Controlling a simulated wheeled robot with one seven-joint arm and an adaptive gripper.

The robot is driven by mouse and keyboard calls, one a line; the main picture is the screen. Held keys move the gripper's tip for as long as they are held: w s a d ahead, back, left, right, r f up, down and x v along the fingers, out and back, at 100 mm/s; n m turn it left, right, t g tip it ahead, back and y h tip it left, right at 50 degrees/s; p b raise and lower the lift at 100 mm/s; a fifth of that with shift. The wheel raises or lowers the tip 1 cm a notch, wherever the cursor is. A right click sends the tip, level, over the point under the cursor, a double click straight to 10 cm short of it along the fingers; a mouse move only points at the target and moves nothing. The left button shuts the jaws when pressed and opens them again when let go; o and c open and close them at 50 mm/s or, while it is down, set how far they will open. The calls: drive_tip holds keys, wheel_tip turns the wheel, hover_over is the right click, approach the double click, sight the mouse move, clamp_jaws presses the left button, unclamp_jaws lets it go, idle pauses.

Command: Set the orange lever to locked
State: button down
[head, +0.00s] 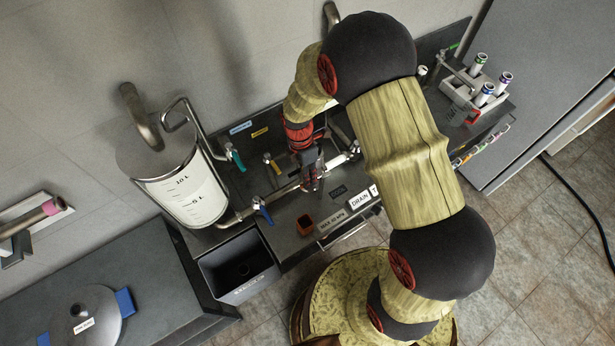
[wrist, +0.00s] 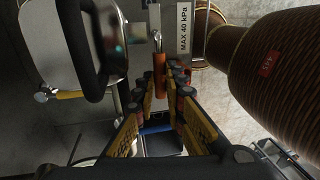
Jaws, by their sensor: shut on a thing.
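The orange lever (wrist: 160,60) shows in the wrist view as a short orange grip with a metal end pointing up the picture. My gripper (wrist: 159,85) has its two fingers on either side of the lever and is shut on it. In the head view my gripper (head: 311,183) is down at the pipework, in front of the panel, and hides the lever. A small dark plate (head: 338,190) lies just right of the fingers; its marking is too small to read surely.
Close by are a yellow lever (head: 272,162), a teal lever (head: 236,158) and a blue lever (head: 262,210). A clear graduated tank (head: 190,195) stands left. A small orange cup (head: 305,224), a grey bin (head: 240,268) and a tube rack (head: 466,85) are also near.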

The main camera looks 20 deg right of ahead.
drive_tip(key=shift+s+n, duration=0.1)
drive_tip(key=shift+n, duration=0.2)
drive_tip(key=s+d+n+t+h+p, duration=0.1)
drive_tip(key=d+n+p, duration=0.5)
drive_tip(key=n, duration=1)
drive_tip(key=shift+s+t+h+p, duration=0.3)
drive_tip(key=shift+s+t+p, duration=0.4)
drive_tip(key=shift+s+p, duration=0.7)
drive_tip(key=shift+r, duration=0.1)
drive_tip(key=c, duration=2.1)
unclamp_jaws()
drive_tip(key=shift+c, duration=0.2)
drive_tip(key=shift+s, duration=0.1)
